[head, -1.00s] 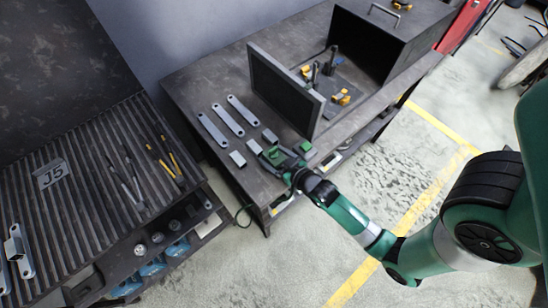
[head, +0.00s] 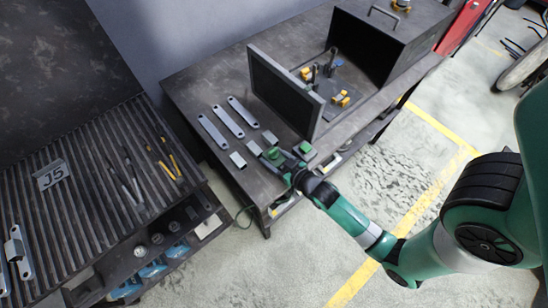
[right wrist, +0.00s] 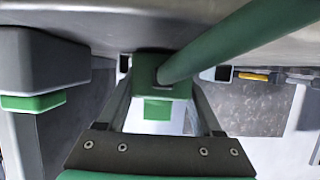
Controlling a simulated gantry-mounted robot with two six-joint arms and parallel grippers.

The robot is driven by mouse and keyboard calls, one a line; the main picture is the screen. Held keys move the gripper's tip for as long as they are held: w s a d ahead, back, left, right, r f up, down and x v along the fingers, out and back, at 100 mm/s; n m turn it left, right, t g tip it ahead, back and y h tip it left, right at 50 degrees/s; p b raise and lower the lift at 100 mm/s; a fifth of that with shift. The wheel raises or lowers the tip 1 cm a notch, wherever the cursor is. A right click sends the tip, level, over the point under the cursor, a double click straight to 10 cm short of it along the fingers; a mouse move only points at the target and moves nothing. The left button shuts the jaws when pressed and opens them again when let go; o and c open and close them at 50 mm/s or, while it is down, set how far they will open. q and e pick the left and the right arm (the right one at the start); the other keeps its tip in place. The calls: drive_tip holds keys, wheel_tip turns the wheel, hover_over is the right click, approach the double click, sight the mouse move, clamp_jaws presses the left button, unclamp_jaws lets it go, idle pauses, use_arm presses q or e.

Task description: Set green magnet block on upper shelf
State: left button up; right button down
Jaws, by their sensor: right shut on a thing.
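My right gripper (head: 279,161) is low over the front left part of the dark workbench, shut on a green magnet block (head: 273,153). In the right wrist view the green block (right wrist: 155,84) sits between the two fingers, with a green bar crossing above it. Its underside is hidden, so I cannot tell whether it still touches the bench. A second grey and green block (head: 306,150) stands just right of the gripper, near the bench's front edge. The slatted upper shelf (head: 85,190) of the rack at left carries a J5 plate. My left gripper is out of view.
Flat galvanized brackets (head: 228,121) and small grey blocks (head: 238,159) lie left of the gripper. An upright dark panel (head: 285,90) stands behind it, beside an open dark box (head: 375,45). Thin tools (head: 165,158) lie on the slatted shelf; its middle is largely clear.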

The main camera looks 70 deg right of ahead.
sight(275, 152)
drive_tip(key=r, duration=0.1)
drive_tip(key=r+p, duration=0.2)
drive_tip(key=r, duration=0.1)
drive_tip(key=shift+s+r, duration=0.1)
drive_tip(key=shift+s, duration=0.2)
drive_tip(key=s+r+p, duration=0.1)
drive_tip(key=r, duration=0.1)
drive_tip(key=s+r+p, duration=0.1)
drive_tip(key=s+r, duration=0.1)
drive_tip(key=shift+s+a, duration=0.15)
drive_tip(key=shift+a, duration=0.05)
drive_tip(key=s+a+r+b, duration=0.1)
drive_tip(key=s+r, duration=0.3)
drive_tip(key=s, duration=0.6)
drive_tip(key=shift+a+r+b, duration=0.25)
drive_tip(key=shift+r+b, duration=0.05)
